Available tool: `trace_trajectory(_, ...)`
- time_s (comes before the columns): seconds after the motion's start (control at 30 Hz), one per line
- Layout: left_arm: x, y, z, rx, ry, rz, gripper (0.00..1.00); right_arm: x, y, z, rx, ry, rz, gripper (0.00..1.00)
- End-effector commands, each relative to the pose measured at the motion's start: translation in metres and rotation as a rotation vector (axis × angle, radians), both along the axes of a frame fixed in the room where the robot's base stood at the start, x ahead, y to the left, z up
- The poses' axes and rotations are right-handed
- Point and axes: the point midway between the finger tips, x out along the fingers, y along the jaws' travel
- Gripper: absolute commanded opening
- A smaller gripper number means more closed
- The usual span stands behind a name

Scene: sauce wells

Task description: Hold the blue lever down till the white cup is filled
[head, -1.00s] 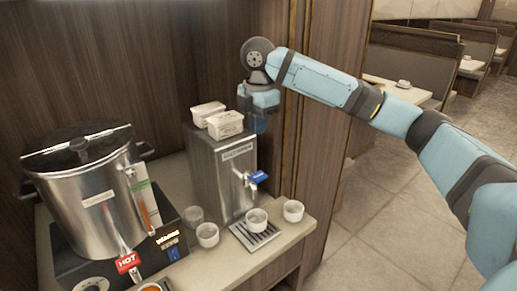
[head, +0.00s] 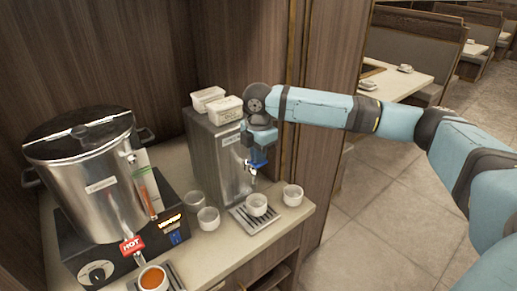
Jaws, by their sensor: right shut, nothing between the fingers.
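The white cup (head: 257,205) stands upright on the drip tray (head: 262,222) under the tap of the steel dispenser (head: 225,178). What is inside the cup is too small to tell. The blue lever is on the dispenser's front, above the cup, and my right gripper (head: 255,165) covers most of it. My right gripper is shut, empty and points down at the lever; I cannot tell whether it touches it. My left gripper is not in view.
More white cups (head: 208,219) (head: 293,195) stand beside the drip tray. A steel pot (head: 95,180) with a red HOT tag (head: 132,245) stands on the left, with a cup of orange liquid (head: 153,280) in front. Two white boxes (head: 227,110) sit on the dispenser.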

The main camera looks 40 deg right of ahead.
Motion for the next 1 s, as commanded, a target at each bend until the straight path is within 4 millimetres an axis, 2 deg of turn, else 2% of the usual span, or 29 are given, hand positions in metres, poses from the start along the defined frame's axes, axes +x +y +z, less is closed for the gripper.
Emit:
trace_trajectory(0.27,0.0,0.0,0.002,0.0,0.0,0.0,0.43,-0.002,0.0,-0.001,0.001,-0.019,-0.001,0.0)
trace_trajectory(0.63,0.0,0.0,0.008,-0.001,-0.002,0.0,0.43,-0.013,-0.002,-0.022,0.024,-0.321,-0.002,0.0)
trace_trajectory(1.0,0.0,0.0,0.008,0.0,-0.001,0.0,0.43,-0.011,-0.001,-0.02,0.024,-0.32,-0.003,0.0)
